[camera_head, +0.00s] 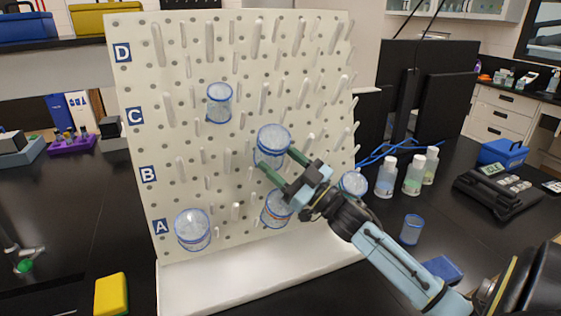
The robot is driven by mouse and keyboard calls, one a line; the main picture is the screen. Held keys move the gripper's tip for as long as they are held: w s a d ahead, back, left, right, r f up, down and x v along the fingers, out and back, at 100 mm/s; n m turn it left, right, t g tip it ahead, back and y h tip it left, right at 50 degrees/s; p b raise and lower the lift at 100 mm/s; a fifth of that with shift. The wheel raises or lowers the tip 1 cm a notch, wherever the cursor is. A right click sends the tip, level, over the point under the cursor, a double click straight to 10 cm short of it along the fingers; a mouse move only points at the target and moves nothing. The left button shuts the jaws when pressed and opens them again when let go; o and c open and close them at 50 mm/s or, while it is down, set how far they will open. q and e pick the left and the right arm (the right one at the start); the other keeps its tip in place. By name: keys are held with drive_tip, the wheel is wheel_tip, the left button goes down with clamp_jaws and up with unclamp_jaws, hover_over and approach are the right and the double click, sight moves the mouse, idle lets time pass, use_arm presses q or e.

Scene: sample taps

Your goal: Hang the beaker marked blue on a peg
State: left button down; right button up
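A clear beaker with a blue rim (273,136) is in front of the white pegboard (330,45), around row B. It is roughly upright, its open rim toward me. My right gripper (278,160) reaches in from the lower right, its two fingers on either side of the beaker's lower part; it looks shut on it. Whether a peg touches this beaker is hidden. Other blue-rimmed beakers are at the board: one high (219,103), one low left (192,230), one below my gripper (277,210), one at the right edge (353,184).
My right forearm crosses the front right. A yellow sponge-like block (111,294) lies front left. Bare pegs remain in upper rows.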

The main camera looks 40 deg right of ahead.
drive_tip(key=o, duration=0.5)
drive_tip(key=shift+s, duration=0.1)
drive_tip(key=b+v, duration=0.1)
drive_tip(key=v, duration=1.2)
drive_tip(key=shift+s, duration=0.1)
